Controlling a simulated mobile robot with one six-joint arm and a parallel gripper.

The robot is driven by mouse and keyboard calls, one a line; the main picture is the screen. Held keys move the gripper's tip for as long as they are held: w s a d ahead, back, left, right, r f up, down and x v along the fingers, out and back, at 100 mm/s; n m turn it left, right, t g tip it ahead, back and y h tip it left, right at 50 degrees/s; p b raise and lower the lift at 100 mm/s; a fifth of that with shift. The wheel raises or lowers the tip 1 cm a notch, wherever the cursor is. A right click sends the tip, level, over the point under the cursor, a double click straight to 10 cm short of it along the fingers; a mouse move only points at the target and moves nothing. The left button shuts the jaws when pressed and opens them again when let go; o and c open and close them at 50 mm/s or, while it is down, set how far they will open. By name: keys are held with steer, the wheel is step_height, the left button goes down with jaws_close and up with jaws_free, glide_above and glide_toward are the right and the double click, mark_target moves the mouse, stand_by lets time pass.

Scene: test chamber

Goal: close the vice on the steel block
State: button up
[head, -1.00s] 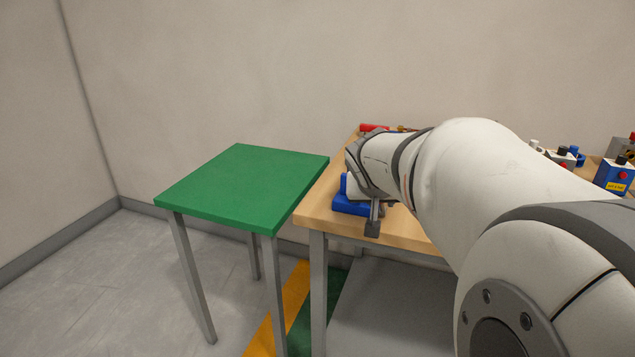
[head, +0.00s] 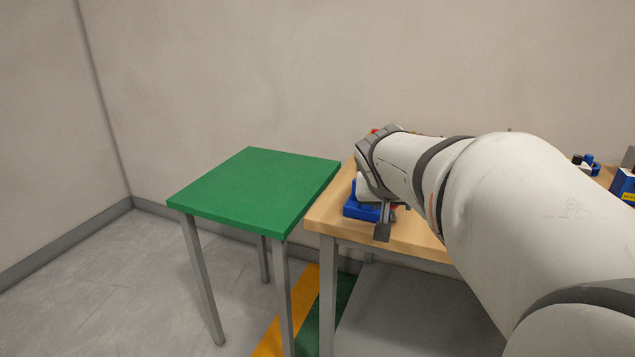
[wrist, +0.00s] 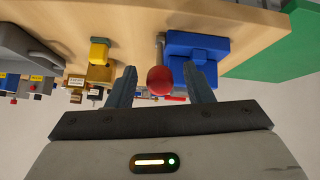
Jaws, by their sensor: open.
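The blue vice (head: 360,210) stands near the left end of the wooden bench, partly covered by my arm in the head view. In the wrist view the vice (wrist: 197,48) is just beyond my right-hand fingertip. A grey bar (wrist: 161,48) beside it leads to a round red knob (wrist: 160,80). My gripper (wrist: 160,85) is open, and the knob appears between its two fingers, with space showing on both sides. I cannot tell whether the knob is at fingertip depth. I cannot make out the steel block in either view.
The wooden bench (head: 325,216) adjoins a green table (head: 255,185) with a clear top. In the wrist view, a yellow-topped item (wrist: 99,52) and several small labelled boxes stand left of the vice. A wall is behind the bench.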

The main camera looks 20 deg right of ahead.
steer(key=shift+v, duration=2.35)
